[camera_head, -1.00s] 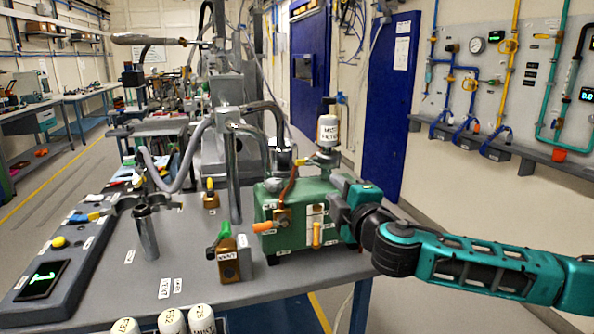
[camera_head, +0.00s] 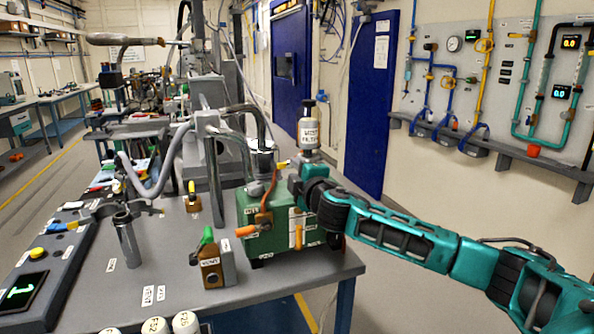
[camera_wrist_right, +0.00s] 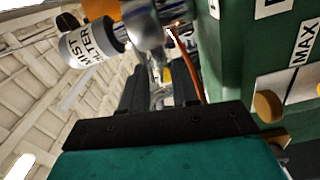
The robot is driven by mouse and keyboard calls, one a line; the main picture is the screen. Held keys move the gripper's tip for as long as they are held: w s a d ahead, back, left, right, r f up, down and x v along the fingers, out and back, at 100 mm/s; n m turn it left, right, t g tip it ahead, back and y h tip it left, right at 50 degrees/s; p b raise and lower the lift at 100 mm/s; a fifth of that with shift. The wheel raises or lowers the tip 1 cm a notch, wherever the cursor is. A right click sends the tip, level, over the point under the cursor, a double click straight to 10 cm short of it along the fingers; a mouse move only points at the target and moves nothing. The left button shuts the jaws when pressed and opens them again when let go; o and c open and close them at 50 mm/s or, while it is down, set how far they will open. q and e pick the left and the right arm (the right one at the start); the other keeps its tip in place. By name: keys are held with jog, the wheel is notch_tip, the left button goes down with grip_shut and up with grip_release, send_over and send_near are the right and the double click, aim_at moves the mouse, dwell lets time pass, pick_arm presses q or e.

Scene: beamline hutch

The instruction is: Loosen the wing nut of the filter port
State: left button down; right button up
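The green pump (camera_head: 268,242) stands on the grey bench. The white canister labelled mist filter (camera_head: 309,130) stands upright on its top. It also shows tilted at upper left in the wrist view (camera_wrist_right: 88,44), with a shiny metal fitting (camera_wrist_right: 147,22) beside it. My right gripper (camera_head: 296,178) is at the pump's upper right corner, just below the canister. In the wrist view its two dark fingers (camera_wrist_right: 158,88) stand apart, with blurred grey metal visible between them. I cannot make out the wing nut for certain. My left gripper is not in view.
A valve block with a green handle (camera_head: 210,262) stands left of the pump. A grey metal tube (camera_head: 126,243) stands upright farther left. The bench front between the labels is clear.

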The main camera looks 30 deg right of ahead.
jog(key=shift+w, duration=0.3)
jog(key=shift+c, duration=0.2)
grip_shut()
